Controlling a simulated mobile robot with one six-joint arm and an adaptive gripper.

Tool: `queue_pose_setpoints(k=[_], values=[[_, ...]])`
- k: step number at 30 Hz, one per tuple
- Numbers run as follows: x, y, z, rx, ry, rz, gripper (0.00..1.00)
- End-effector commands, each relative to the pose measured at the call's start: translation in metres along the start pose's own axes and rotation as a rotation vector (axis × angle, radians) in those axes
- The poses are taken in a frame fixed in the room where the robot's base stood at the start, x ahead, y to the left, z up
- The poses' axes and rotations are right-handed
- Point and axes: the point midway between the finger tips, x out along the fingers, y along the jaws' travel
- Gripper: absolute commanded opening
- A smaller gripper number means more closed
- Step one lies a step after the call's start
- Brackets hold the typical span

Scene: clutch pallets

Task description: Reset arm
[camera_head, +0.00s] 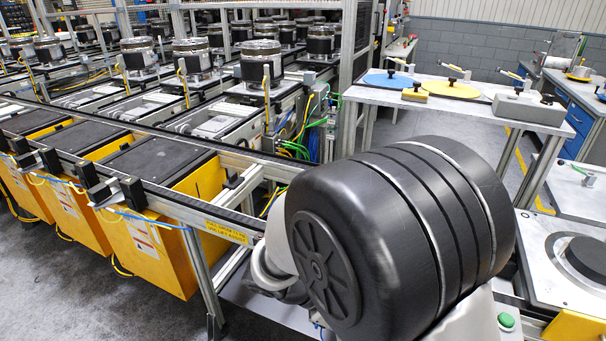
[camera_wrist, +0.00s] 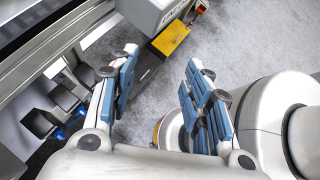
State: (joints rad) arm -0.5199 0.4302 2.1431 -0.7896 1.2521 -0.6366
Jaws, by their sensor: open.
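My gripper (camera_wrist: 158,92) shows in the wrist view with its two blue-padded fingers spread apart. It is open, and nothing is between the fingers. Grey floor and part of a yellow block lie beyond the fingertips. In the head view a large black rounded joint of my arm fills the lower middle right and hides what is behind it. My gripper does not show in the head view.
A conveyor rail (camera_head: 150,180) with yellow bins (camera_head: 155,245) runs along the left. Clutch units (camera_head: 261,62) stand on pallets behind it. A table (camera_head: 460,107) with blue and yellow discs is at back right. A flat-topped station (camera_head: 560,262) is close at right. Floor shows at lower left.

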Motion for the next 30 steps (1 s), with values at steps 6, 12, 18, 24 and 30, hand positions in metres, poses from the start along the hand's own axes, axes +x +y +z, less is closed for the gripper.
queue_pose_setpoints(k=[6, 12, 18, 24, 30], values=[[-0.013, -0.051, 0.042, 0.496, 0.297, -0.097, 0.45], [-0.031, -0.091, 0.061, 0.947, 0.559, -0.187, 0.45], [-0.053, -0.12, 0.073, 1.371, 0.815, -0.27, 0.45], [-0.07, -0.133, 0.079, 1.644, 0.999, -0.324, 0.45], [-0.076, -0.136, 0.081, 1.725, 1.058, -0.343, 0.45]])
